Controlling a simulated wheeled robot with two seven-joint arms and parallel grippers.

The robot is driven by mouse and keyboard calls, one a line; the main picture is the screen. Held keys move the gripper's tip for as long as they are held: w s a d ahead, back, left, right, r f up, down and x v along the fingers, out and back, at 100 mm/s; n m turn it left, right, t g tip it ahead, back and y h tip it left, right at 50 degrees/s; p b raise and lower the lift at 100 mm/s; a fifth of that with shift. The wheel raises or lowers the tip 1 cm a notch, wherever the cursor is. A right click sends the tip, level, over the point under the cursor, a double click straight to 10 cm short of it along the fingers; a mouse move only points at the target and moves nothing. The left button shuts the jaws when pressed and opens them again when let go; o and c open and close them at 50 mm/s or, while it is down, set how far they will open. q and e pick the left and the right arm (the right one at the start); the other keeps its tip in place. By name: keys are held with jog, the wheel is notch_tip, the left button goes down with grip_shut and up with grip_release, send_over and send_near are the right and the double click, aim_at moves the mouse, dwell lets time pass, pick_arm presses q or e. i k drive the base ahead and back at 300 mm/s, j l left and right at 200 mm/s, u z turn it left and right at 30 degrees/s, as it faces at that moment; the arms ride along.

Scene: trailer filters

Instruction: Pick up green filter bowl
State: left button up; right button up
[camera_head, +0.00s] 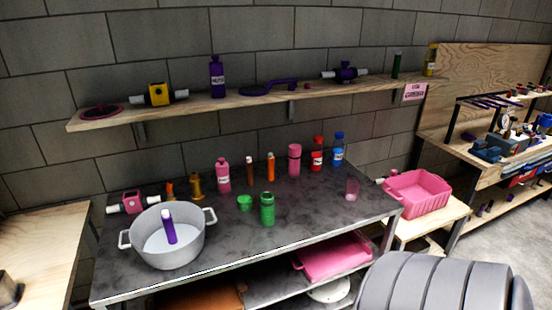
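A green, jar-shaped bowl (267,209) stands upright on the dark grey metal table (310,213), near the middle of its top. A shorter green piece (244,203) sits just to its left, with a small gap between them. The taller one looks most like the filter bowl; I cannot tell for sure what the shorter piece is. Neither of my grippers is in view, so nothing is seen touching the green bowl.
A grey pot (185,250) holding a purple-and-white tube stands at the table's left. Pink (223,175), red (317,155) and blue bottles (338,150) line the back. A wooden shelf (210,103) hangs above. A pink crate (418,190) stands right. Table front right is clear.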

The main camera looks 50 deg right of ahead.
aim_at(267, 202)
jog(key=z, duration=1.5)
jog(key=l+z, duration=0.25)
jog(key=l, duration=0.3)
jog(key=i+l+z, duration=0.2)
jog(key=l, duration=0.35)
